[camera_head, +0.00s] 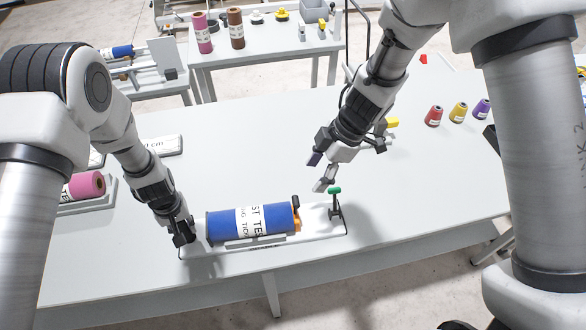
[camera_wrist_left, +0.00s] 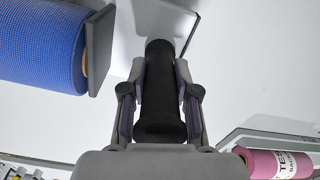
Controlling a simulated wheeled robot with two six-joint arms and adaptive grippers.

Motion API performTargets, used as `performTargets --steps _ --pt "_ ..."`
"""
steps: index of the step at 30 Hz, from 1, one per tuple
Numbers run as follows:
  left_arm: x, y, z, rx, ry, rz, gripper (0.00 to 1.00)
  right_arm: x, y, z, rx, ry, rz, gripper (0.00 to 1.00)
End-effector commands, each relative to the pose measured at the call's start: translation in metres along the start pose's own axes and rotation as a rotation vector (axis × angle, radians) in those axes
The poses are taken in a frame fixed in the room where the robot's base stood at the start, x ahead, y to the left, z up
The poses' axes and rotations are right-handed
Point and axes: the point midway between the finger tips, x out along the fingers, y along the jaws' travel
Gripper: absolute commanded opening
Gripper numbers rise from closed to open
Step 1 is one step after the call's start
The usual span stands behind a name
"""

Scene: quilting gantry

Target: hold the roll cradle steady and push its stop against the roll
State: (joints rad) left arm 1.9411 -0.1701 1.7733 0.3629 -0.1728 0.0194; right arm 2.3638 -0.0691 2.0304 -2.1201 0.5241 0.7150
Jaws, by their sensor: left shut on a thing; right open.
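The roll cradle (camera_head: 318,240) is a pale tray near the table's front edge, holding a blue roll (camera_head: 225,225) with a white label. An orange piece with a black knob (camera_head: 296,205), perhaps the stop, stands at the roll's right end; I cannot tell whether it touches. A green-topped post (camera_head: 334,203) rises at the cradle's right end. My left gripper (camera_head: 183,238) is shut on a black upright grip (camera_wrist_left: 160,90) at the cradle's left end. A dark end plate (camera_wrist_left: 99,50) stands beside the blue roll. My right gripper (camera_head: 321,172) is open and empty, above and behind the green-topped post.
A pink roll (camera_head: 87,186) lies in another holder at the left. A second table (camera_head: 265,50) behind carries spools. The worktable's middle is clear.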

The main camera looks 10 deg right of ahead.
Motion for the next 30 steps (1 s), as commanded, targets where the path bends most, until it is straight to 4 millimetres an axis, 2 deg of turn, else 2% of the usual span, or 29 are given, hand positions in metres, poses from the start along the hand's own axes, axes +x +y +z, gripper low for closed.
performTargets --steps 1,8,9,10,11,22,26,30 --pt "0.004 -0.001 0.005 0.001 -0.011 -0.003 0.00 0.001 0.000 0.001 0.000 0.000 -0.001 0.62" --pt "0.004 -0.001 0.005 0.001 -0.011 -0.003 0.00 0.002 0.000 0.001 0.000 0.000 0.000 0.62" --pt "0.004 -0.001 0.005 0.001 -0.011 -0.003 0.44 0.002 0.000 0.001 0.000 0.000 0.000 0.62" --pt "0.004 -0.001 0.004 0.001 -0.011 -0.003 0.54 0.002 0.000 0.001 0.000 0.000 0.000 0.62" --pt "0.004 -0.001 0.004 0.001 -0.010 -0.003 0.59 0.002 0.000 0.000 0.000 0.000 0.000 0.62" --pt "-0.005 0.000 0.001 0.000 -0.002 -0.001 0.59 0.001 0.000 0.000 0.000 0.000 0.000 0.62" --pt "-0.028 0.000 -0.001 0.000 0.000 -0.001 0.59 0.001 0.000 0.000 0.000 0.000 0.000 0.62" --pt "-0.065 0.000 -0.001 0.000 -0.001 -0.001 0.59 0.001 0.000 0.000 0.000 0.000 0.000 0.62"
